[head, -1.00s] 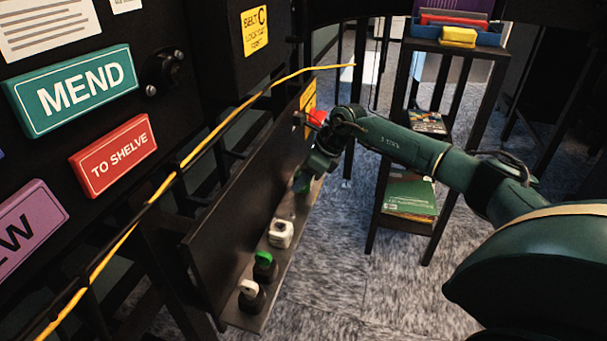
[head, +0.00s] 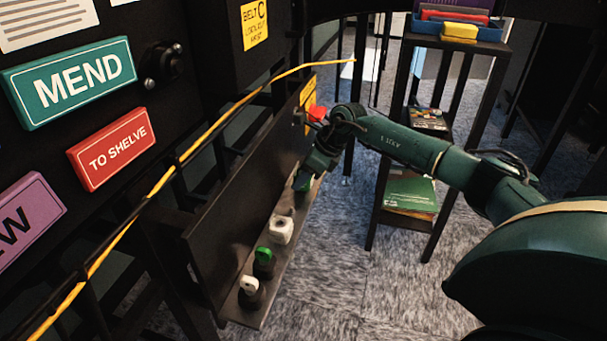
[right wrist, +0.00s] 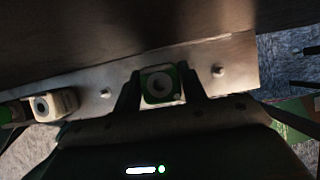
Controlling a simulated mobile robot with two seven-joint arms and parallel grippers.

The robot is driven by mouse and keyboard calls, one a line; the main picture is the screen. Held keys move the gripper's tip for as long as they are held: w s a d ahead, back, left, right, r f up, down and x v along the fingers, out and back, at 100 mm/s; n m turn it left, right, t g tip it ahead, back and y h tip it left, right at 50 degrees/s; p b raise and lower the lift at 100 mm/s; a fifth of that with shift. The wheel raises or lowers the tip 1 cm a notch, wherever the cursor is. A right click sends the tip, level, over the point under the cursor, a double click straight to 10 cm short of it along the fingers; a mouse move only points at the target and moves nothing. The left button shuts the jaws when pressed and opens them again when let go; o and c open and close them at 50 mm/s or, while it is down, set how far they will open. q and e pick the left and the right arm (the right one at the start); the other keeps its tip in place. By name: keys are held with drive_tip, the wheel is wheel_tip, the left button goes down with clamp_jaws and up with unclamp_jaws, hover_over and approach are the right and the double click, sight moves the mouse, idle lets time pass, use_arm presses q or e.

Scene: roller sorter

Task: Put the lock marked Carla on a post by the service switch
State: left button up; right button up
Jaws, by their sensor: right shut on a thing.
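My right gripper (right wrist: 160,90) is shut on a green and white lock (right wrist: 161,84), with one dark finger on each side of it. In the head view, the green of this lock (head: 303,183) shows just under my right gripper (head: 309,174), at the far end of the dark ledge (head: 270,298). No name on it can be read. In the right wrist view, bare small posts stand on the ledge, one left (right wrist: 105,92) and one right (right wrist: 218,71) of the lock. A red switch (head: 317,112) on a yellow plate (head: 308,92) is just beyond my right wrist. My left gripper is out of view.
A white lock (head: 281,230), a green-topped one (head: 264,262) and a white-topped one (head: 249,288) sit nearer along the ledge. A dark panel (head: 240,210) rises behind it. A yellow cable (head: 200,140) runs above. A shelf stand (head: 440,55) is to the right, over open carpet.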

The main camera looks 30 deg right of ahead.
drive_tip(key=shift+f, duration=0.15)
drive_tip(key=o, duration=1.2)
drive_tip(key=shift+c, duration=0.2)
drive_tip(key=shift+s+d+r, duration=0.1)
drive_tip(key=shift+d+r, duration=0.05)
drive_tip(key=shift+r, duration=0.15)
use_arm(q)
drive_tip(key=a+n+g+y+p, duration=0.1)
drive_tip(key=p, duration=0.2)
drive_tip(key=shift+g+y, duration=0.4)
use_arm(e)
drive_tip(key=v, duration=1.2)
drive_tip(key=shift+r, duration=0.2)
